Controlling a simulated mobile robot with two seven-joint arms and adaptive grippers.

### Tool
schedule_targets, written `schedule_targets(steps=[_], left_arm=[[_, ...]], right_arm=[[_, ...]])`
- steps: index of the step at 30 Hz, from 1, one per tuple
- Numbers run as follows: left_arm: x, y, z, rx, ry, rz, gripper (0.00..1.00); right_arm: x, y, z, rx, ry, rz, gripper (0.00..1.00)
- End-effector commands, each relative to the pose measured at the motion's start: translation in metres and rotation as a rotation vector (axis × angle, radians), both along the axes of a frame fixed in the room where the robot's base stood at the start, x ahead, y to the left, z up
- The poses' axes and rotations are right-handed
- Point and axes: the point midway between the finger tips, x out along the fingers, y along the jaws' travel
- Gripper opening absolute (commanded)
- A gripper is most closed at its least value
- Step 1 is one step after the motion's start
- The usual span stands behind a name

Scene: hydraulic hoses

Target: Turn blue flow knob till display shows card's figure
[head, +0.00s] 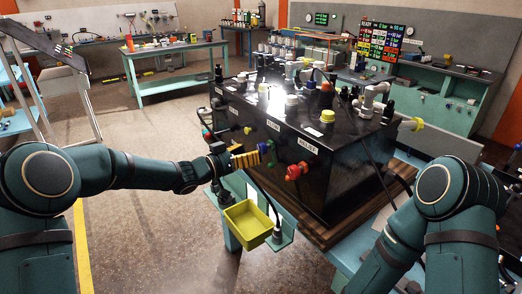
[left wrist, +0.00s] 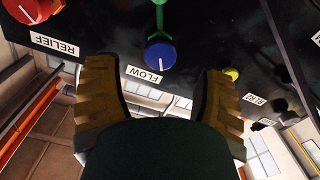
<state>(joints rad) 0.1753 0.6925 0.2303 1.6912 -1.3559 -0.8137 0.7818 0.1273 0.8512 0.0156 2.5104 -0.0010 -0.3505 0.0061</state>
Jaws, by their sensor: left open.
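The blue flow knob (left wrist: 161,56) is on the front of the black hydraulic unit (head: 345,165), beside the FLOW label (left wrist: 144,75). A white line marks its face. In the head view the blue knob (head: 264,147) shows just beyond my left fingertips. My left gripper (head: 246,159) is open, its yellow ribbed fingers pointing at the knob. In the left wrist view the fingers (left wrist: 156,88) stand apart on either side, with the knob between and ahead of them, apparently untouched. My right gripper is out of view. I cannot make out the display's figure or the card's.
A red knob (head: 297,171) sits right of the blue one, by the RELIEF label (head: 308,145). A yellow tray (head: 248,222) is below my left gripper. A green fitting (left wrist: 158,14) and a yellow knob (left wrist: 232,74) are near the blue knob. Benches stand behind.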

Motion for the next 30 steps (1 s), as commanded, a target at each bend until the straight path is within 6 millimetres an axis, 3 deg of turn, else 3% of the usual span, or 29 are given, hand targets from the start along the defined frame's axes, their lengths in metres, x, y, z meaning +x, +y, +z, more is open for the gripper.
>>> schedule_targets(steps=[3, 9, 21, 27, 30], left_arm=[[0.012, -0.018, -0.001, -0.001, 0.0, -0.003, 0.7], [0.024, -0.034, 0.0, -0.001, 0.001, -0.001, 0.7], [0.028, -0.038, 0.0, 0.0, 0.001, 0.001, 0.71], [0.028, -0.038, 0.0, 0.0, 0.001, 0.001, 0.02], [0.028, -0.038, 0.0, 0.0, 0.0, 0.001, 0.01]], right_arm=[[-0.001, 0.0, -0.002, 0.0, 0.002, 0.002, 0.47], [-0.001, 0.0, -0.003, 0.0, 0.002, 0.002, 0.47], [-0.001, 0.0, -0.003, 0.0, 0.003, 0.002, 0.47], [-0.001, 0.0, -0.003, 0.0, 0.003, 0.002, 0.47], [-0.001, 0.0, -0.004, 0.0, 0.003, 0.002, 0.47]])
